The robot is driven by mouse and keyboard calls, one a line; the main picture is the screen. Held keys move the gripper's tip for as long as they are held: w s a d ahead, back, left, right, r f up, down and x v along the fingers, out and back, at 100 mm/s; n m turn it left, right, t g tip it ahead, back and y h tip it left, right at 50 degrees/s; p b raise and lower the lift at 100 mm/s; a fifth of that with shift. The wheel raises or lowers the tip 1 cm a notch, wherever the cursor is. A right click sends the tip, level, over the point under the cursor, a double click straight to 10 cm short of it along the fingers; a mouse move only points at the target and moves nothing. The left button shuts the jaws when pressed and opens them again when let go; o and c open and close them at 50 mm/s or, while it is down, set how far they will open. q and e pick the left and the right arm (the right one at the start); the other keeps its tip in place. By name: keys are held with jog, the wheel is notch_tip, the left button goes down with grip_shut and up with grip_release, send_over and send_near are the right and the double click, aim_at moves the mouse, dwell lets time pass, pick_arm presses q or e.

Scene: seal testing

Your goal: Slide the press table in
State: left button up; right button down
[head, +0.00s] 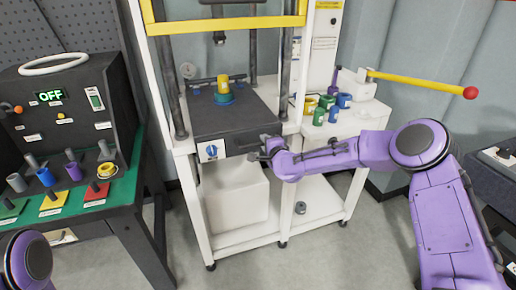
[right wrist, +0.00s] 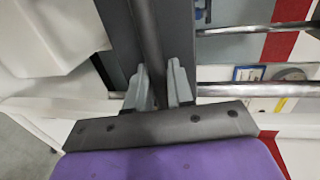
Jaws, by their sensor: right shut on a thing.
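The press table (head: 222,122) is a dark grey slab at the front of the white press frame. A blue and yellow piece (head: 223,92) stands upright on it. A dark handle bar (head: 240,149) runs along its front side. My right gripper (head: 264,152) is at the right end of this bar, shut on it. In the right wrist view, the fingers (right wrist: 160,88) close on both sides of a dark bar (right wrist: 147,35). The arm partly hides the right front of the press. My left gripper is out of view; only part of my left arm shows at the lower left.
Several coloured cylinders (head: 319,115) stand on a white side surface, beside a yellow lever (head: 420,84). A green bench (head: 120,192) with a control box (head: 65,115) stands at left.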

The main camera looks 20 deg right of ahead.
jog(key=shift+w+r, duration=0.1)
jog(key=shift+r, duration=0.15)
jog(key=c, duration=1.2)
grip_release()
jog(key=shift+o, duration=0.2)
jog(key=shift+w+f, duration=0.2)
jog(key=shift+s, duration=0.2)
jog(key=b+v, duration=0.1)
jog(key=v, duration=0.9)
jog(key=shift+s, duration=0.15)
